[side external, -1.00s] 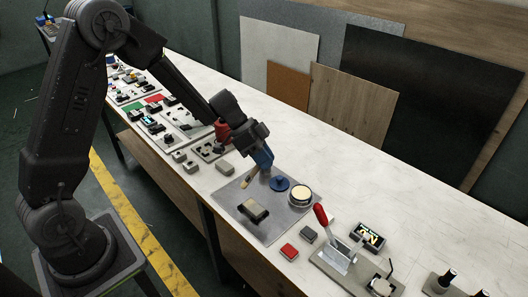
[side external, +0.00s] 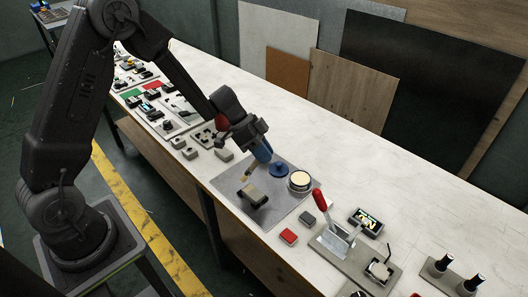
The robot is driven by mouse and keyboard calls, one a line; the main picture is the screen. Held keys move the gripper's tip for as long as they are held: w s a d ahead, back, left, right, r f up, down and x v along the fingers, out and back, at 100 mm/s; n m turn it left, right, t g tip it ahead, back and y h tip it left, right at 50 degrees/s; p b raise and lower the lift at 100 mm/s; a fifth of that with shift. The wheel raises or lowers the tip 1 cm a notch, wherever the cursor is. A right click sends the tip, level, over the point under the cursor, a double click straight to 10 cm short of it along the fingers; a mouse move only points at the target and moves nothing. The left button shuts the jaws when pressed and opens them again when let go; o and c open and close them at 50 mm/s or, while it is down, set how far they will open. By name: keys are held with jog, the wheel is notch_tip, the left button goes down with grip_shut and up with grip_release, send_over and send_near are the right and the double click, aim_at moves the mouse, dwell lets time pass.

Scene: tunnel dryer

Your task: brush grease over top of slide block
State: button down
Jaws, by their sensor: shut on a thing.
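The slide block (side external: 254,195) is a small grey-tan block with dark parts around it, lying on the grey metal sheet (side external: 286,213). My gripper (side external: 262,156), with a blue part at its end, is behind and above the block. It is shut on a brush (side external: 247,173), whose tan end points down to the left. The brush end appears just behind the block; I cannot tell whether they touch. An open round tin of pale grease (side external: 299,181) stands right of the brush, with a round blue piece (side external: 279,170) beside it.
Small grey blocks (side external: 223,155) and other fixtures line the left.

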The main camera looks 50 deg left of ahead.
jog(key=shift+f, duration=0.95)
jog(key=shift+d, duration=0.1)
jog(key=shift+d, duration=3.8)
jog(key=shift+a, duration=2.1)
jog(key=shift+a+r, duration=0.1)
jog(key=shift+a, duration=1.75)
jog(key=d, duration=0.8)
jog(key=shift+w, duration=0.3)
jog(key=shift+a, duration=0.15)
